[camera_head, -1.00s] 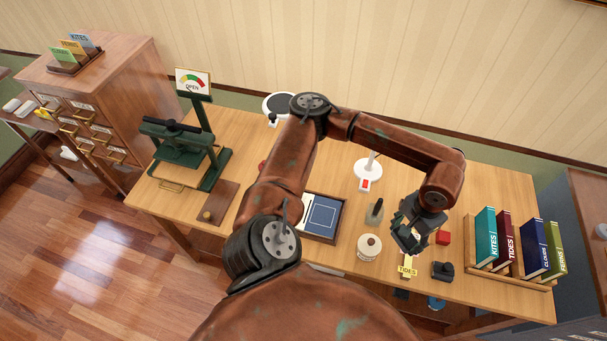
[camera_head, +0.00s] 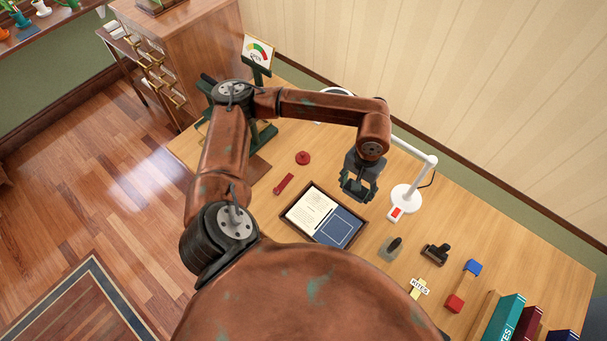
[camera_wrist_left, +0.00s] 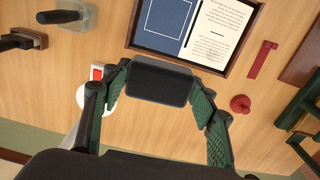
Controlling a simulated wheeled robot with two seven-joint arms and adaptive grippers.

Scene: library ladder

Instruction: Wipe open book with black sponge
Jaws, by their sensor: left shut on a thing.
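The open book, with a cream page of print (camera_head: 309,210) and a blue page (camera_head: 339,228), lies flat in a dark wooden tray (camera_head: 282,213) on the table. In the left wrist view its printed page (camera_wrist_left: 222,32) shows at the top. My left gripper (camera_head: 357,192) is shut on the black sponge (camera_wrist_left: 160,82), a dark rounded block between its green finger pads. It holds the sponge beyond the book's far right corner. In the head view the sponge is hard to tell from the dark fingers. My right gripper is not in view.
A white lamp (camera_head: 407,196) stands right of my left gripper. A red knob (camera_head: 303,158) and a red strip (camera_head: 284,184) lie left of the tray. A grey-based stamp (camera_head: 391,248), a black tool (camera_head: 436,252) and upright books (camera_head: 504,318) are to the right.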

